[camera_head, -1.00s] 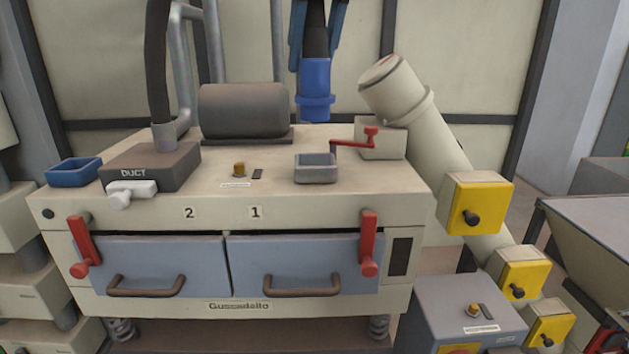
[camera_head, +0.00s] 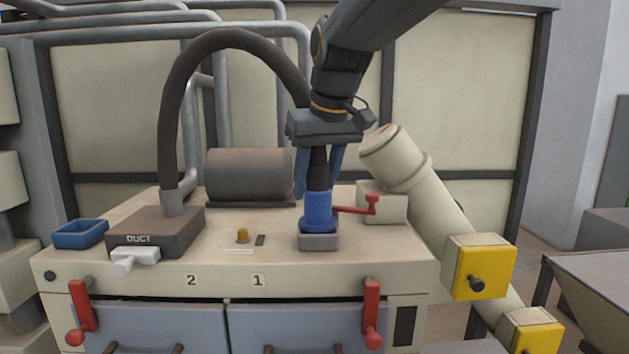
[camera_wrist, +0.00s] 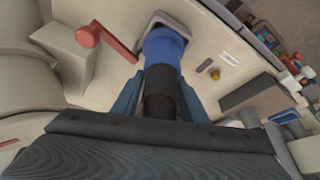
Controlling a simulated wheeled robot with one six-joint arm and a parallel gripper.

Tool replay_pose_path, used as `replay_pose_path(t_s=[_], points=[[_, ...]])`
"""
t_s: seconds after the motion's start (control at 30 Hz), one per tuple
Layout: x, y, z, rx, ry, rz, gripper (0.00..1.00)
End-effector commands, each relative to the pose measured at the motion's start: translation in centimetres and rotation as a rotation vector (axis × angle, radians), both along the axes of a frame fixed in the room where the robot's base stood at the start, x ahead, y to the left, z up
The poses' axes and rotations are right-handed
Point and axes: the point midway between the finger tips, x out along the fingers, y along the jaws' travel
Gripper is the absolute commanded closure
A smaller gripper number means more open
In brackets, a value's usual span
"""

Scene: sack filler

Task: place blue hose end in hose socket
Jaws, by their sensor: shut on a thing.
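The blue hose end (camera_head: 319,209) is a blue collar on the dark hose (camera_head: 172,120), which arches over from the duct box. My gripper (camera_head: 319,172) is shut on the hose end from above, a blue finger on each side of the dark part. The hose end is upright, with its lower rim at the grey square hose socket (camera_head: 319,242) on the machine top. The rim hides the socket's opening, so how deep it sits cannot be told. In the wrist view the blue hose end (camera_wrist: 163,50) meets the socket's pale rim (camera_wrist: 160,18).
A red crank (camera_head: 372,204) stands close right of the hose end, with a thick slanted pipe (camera_head: 400,160) behind it. A grey cylinder (camera_head: 250,176), a small brass knob (camera_head: 243,236) and the duct box (camera_head: 160,230) are to the left.

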Motion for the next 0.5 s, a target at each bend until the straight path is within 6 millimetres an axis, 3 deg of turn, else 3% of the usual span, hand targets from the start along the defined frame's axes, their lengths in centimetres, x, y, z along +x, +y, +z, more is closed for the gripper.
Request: replay_pose_path(t_s=[0.23, 0.27, 0.37, 0.5], points=[[0.02, 0.0, -0.15, 0.0, 0.0, 0.0, 1.0], [0.01, -0.01, -0.23, 0.0, 0.001, 0.0, 0.59], [0.0, -0.01, -0.18, 0.0, 0.001, 0.0, 0.42], [0.0, 0.0, -0.18, 0.0, 0.001, 0.0, 0.42]])
